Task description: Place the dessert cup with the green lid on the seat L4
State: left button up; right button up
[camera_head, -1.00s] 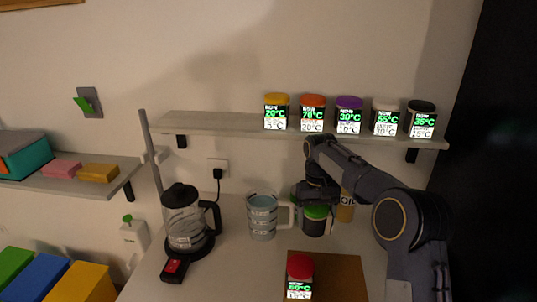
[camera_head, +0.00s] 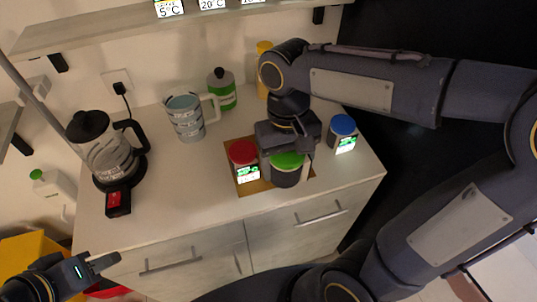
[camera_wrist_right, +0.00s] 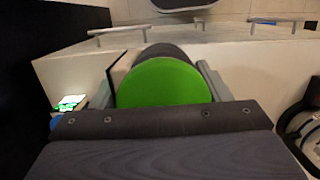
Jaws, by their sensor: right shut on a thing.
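The dessert cup with the green lid (camera_head: 288,162) has a dark body and is over or on the brown board, beside a red-lidded cup. My right gripper (camera_head: 287,152) is shut on it from above. In the right wrist view the green lid (camera_wrist_right: 165,82) fills the space between the fingers. I cannot tell whether its base touches the board. No label reading L4 is legible, so I cannot tell which seat it is. My left gripper (camera_head: 103,265) is at the lower left, off the counter front; its opening is unclear.
The brown board (camera_head: 252,187) carries the red-lidded cup (camera_head: 243,155). A blue-lidded cup (camera_head: 343,127) stands right of it.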

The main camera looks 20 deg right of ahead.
jog(key=shift+s+f, duration=0.15)
jog(key=shift+s, duration=0.4)
jog(key=shift+w+d+f, duration=0.15)
jog(key=shift+d+f, duration=0.05)
jog(key=w+d+f, duration=0.1)
jog(key=w+f, duration=0.2)
jog(key=w, duration=0.1)
jog(key=w+d+f+p, duration=0.1)
jog(key=w+f, duration=0.1)
jog(key=w, duration=0.2)
jog(key=w+d+f+p, duration=0.1)
jog(key=w+d+f, duration=0.1)
jog(key=w+f, duration=0.1)
jog(key=shift+w+f, duration=0.3)
jog(key=shift+w, duration=0.1)
jog(key=shift+w+f, duration=0.15)
jog(key=shift+f, duration=0.1)
jog(key=f, duration=0.3)
jog(key=shift+w+d, duration=0.1)
jog(key=shift+w, duration=0.1)
jog(key=shift+f, duration=0.35)
